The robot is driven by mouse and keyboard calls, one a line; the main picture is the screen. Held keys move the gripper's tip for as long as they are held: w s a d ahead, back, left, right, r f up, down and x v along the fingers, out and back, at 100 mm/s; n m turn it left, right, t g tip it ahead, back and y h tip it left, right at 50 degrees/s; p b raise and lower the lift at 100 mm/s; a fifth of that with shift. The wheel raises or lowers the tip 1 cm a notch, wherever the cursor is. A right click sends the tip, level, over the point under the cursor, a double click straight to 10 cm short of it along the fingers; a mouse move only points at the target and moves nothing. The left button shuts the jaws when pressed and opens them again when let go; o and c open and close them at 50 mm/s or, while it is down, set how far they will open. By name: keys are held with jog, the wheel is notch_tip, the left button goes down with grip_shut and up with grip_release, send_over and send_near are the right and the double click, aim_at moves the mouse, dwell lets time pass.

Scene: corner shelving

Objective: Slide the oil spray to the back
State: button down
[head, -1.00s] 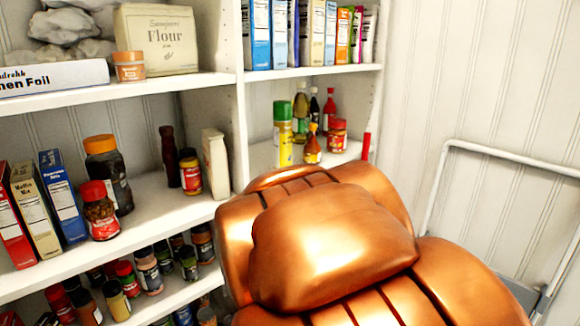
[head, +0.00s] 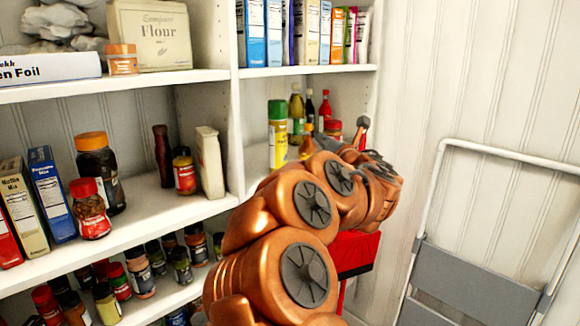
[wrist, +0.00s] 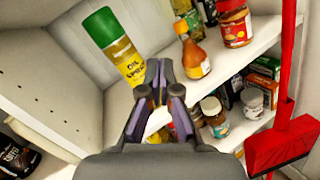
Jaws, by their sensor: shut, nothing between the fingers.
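The oil spray (head: 278,136) is a yellow can with a green cap, upright on the middle shelf of the right-hand section, near its left side. In the wrist view the oil spray (wrist: 119,48) shows its label and stands just beyond and left of the fingertips. My gripper (wrist: 159,82) is shut and empty, pointing at the shelf front, close to the can's lower part; I cannot tell whether it touches. In the head view my copper arm reaches toward that shelf and hides its front right part and the gripper's fingers.
An orange sauce bottle (wrist: 193,55) and a red-lidded jar (wrist: 234,22) stand right of the can. Darker bottles (head: 296,108) stand behind. A shelf divider (head: 236,130) is on the left. A red broom (wrist: 281,143) and a folded stepladder (head: 470,280) are at the right.

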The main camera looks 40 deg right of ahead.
aim_at(284, 160)
jog(key=s+a+f+n+t+y, duration=0.1)
jog(key=s+a+f+n+y, duration=0.15)
jog(key=f+n+y, duration=0.65)
jog(key=shift+n+h, duration=0.5)
jog(key=shift+n, duration=0.1)
jog(key=w+p, duration=0.1)
jog(key=w, duration=0.3)
jog(key=w+p, duration=0.1)
jog(key=w, duration=0.3)
jog(key=w+p, duration=0.1)
jog(key=w, duration=0.3)
jog(key=shift+d+r+p, duration=0.25)
jog(key=shift+p, duration=0.1)
jog(key=shift+w+d+f, duration=0.1)
jog(key=shift+w, duration=0.6)
